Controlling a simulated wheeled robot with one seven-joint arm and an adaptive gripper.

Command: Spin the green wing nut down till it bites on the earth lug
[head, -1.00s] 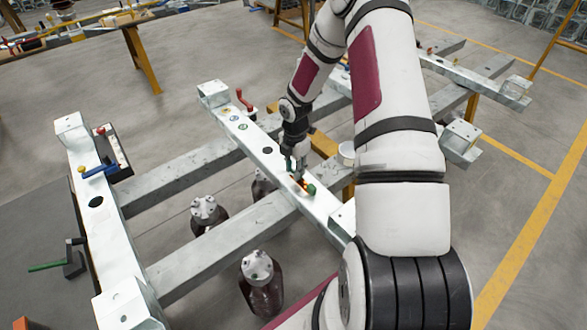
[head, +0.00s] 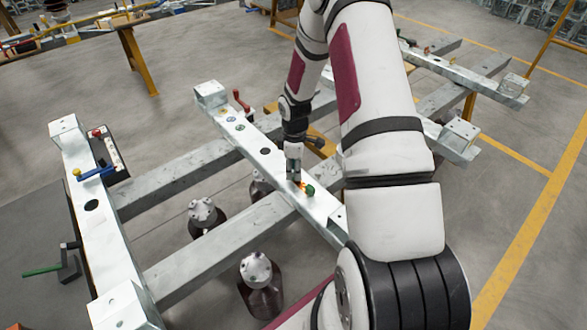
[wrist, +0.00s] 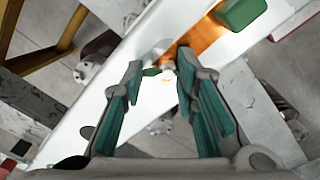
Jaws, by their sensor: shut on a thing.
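The green wing nut (wrist: 151,72) shows in the wrist view between my fingertips, one wing poking out to the left, around a pale stud end. My gripper (wrist: 165,75) has its teal-padded fingers closed in on it; the pads hide part of the nut. A copper-coloured strip (wrist: 203,36), which appears to be the earth lug's, runs from the nut to a green block (wrist: 242,12). In the head view my gripper (head: 294,178) points down at the galvanised rail, and the nut is too small to make out. Whether the nut touches the lug cannot be told.
The galvanised rail (head: 265,151) carries a red-handled part (head: 241,101) farther back. Dark bottle-like bodies with pale caps (head: 257,270) stand below the frame. A second rail (head: 92,206) with a blue handle lies to the left.

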